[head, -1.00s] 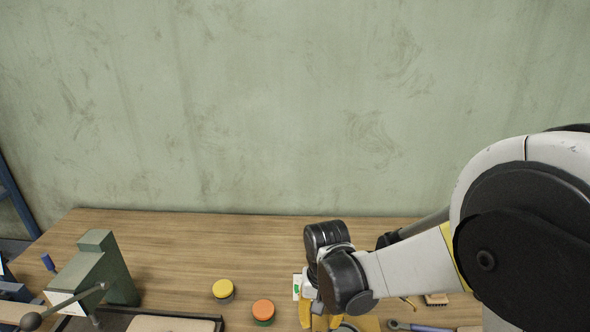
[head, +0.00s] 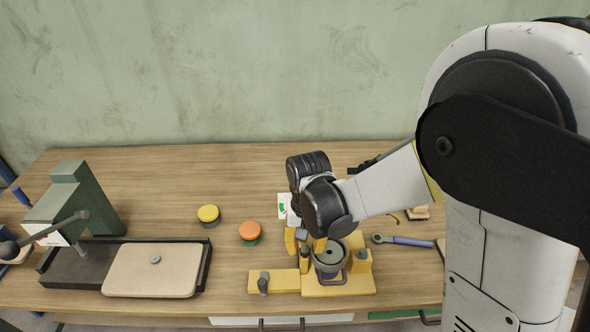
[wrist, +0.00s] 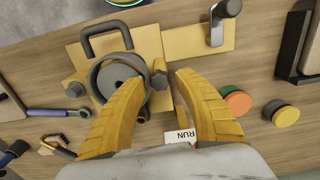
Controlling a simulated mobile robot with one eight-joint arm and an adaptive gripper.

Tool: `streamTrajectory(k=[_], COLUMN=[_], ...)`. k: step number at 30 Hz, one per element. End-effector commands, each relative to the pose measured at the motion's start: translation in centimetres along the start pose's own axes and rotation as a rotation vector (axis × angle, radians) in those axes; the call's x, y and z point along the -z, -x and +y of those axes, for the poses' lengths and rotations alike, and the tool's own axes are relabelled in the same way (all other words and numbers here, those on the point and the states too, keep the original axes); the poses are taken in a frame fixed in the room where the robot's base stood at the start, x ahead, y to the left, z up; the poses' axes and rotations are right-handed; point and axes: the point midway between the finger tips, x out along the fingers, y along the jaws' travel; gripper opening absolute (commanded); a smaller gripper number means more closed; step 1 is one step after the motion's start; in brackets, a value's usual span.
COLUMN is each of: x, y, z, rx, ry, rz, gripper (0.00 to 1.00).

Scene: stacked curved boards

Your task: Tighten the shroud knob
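A yellow fixture (head: 338,285) stands near the bench's front edge, carrying a round grey shroud (head: 330,262) with a disc inside; the shroud (wrist: 108,82) also shows in the wrist view. A small dark knob (wrist: 159,80) sits on the shroud's right side in the wrist view; I take it as the shroud knob. Another dark knob (wrist: 76,89) is on the opposite side. My gripper (wrist: 157,83) is open, its yellow fingers spread with the right-side knob between the tips. Contact cannot be told. In the head view my wrist partly hides the fixture.
A yellow bar with a dark lever (head: 263,283) lies left of the fixture. Yellow-topped (head: 208,215) and orange-topped (head: 250,232) round buttons stand farther left. A green press (head: 75,205) and a board (head: 150,270) are at far left. A blue-handled wrench (head: 405,240) lies right.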

Motion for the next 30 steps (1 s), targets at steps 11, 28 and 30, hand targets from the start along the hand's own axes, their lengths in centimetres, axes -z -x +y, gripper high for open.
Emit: streamTrajectory(k=[11,28,30], x=[0.0,0.0,0.0], y=[-0.01,-0.05,-0.03], z=[0.0,0.0,0.0], rx=[0.0,0.0,0.0], ry=[0.0,-0.304,-0.303], rz=[0.0,0.0,0.0], gripper=[0.09,0.0,0.0])
